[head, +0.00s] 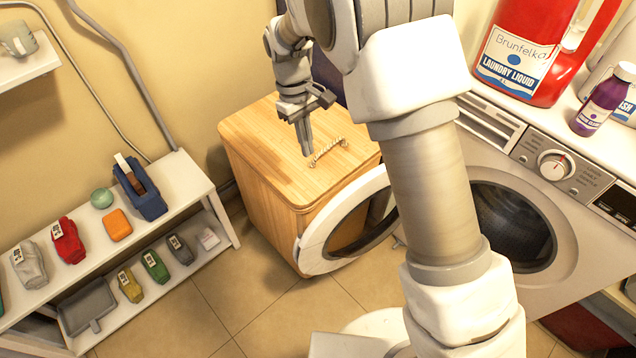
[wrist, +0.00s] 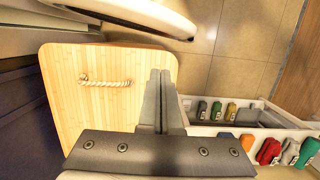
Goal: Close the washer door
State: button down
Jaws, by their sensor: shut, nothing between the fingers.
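The washer (head: 590,255) stands at the right with its round opening showing. Its white ring-shaped door (head: 314,240) stands wide open to the left, in front of the wooden hamper. In the wrist view part of the door (wrist: 150,14) crosses the top. My gripper (head: 306,150) is shut and empty, pointing down above the hamper lid, left of and above the door, not touching it. My arm hides the hinge side of the door and part of the washer front.
The bamboo hamper (head: 260,145) with a rope handle (head: 327,151) stands close behind the door. A white shelf (head: 185,185) with several small items is at the left. A red detergent jug (head: 540,50) and purple bottle (head: 600,100) stand on the washer. Tiled floor in front is clear.

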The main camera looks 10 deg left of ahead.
jog(key=f+b, duration=0.1)
jog(key=f, duration=0.2)
jog(key=f+b, duration=0.1)
jog(key=f, duration=0.3)
jog(key=s+f+b, duration=0.1)
jog(key=f, duration=0.3)
jog(key=shift+s+d+b, duration=0.1)
jog(key=shift+d+b, duration=0.25)
jog(key=shift+d, duration=0.05)
jog(key=shift+s+d+f+b, duration=0.4)
jog(key=shift+s+d, duration=0.2)
jog(key=shift+d, duration=0.15)
jog(key=shift+s+d+f+b, duration=0.25)
jog(key=shift+s+d+f, duration=0.15)
jog(key=shift+s+d, duration=0.3)
jog(key=shift+d, duration=0.2)
